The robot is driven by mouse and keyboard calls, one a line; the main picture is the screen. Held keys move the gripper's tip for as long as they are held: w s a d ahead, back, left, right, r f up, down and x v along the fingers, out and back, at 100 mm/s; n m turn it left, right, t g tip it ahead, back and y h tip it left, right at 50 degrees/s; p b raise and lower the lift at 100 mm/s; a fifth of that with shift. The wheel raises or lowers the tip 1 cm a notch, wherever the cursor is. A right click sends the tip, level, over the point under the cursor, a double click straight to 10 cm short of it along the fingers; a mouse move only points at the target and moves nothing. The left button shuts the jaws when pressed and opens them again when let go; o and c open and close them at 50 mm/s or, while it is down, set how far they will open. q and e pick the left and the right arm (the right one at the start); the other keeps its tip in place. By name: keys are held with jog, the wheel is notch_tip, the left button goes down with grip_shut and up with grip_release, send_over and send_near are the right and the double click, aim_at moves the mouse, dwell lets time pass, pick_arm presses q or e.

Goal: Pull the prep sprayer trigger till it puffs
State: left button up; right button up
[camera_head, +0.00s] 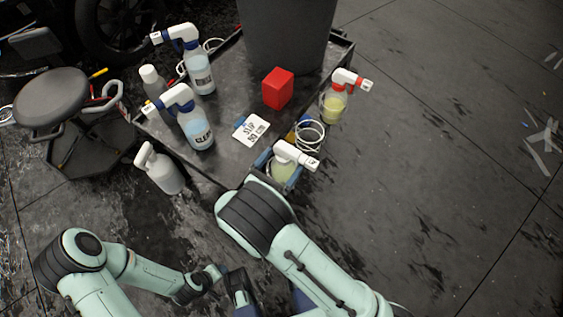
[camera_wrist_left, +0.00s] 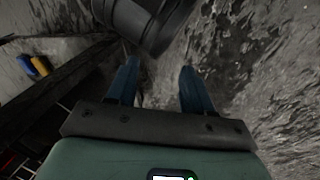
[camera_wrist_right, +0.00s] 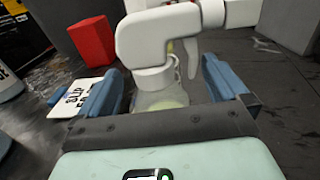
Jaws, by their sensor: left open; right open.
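A spray bottle (camera_head: 284,174) with a white head and pale yellow-green liquid stands upright at the front corner of the cart. My right gripper (camera_head: 284,165) is open around it, one blue finger on each side. In the right wrist view the spray bottle (camera_wrist_right: 160,97) is between the open fingers, with gaps beside them; its white trigger (camera_wrist_right: 191,60) hangs under the head, above finger level. No label shows on this bottle, so I cannot tell if it is the prep sprayer. My left gripper (camera_wrist_left: 160,78) is open and empty, below my right arm.
The dark cart (camera_head: 225,110) carries two blue-liquid sprayers (camera_head: 197,128) (camera_head: 200,75), a red-collared sprayer (camera_head: 333,105), a red block (camera_head: 278,88), a white card (camera_head: 251,129) and a grey bin (camera_head: 288,35). The floor at right is open.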

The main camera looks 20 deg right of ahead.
pick_arm(q)
jog(key=shift+s+d+r+g+p, duration=0.15)
jog(key=shift+s+d+r+p, duration=0.2)
jog(key=shift+s, duration=0.25)
jog(key=shift+s+d+r+g+p, duration=0.2)
jog(key=shift+s+r+p, duration=0.15)
jog(key=shift+s+r, duration=0.15)
pick_arm(e)
jog(key=v, duration=1.3)
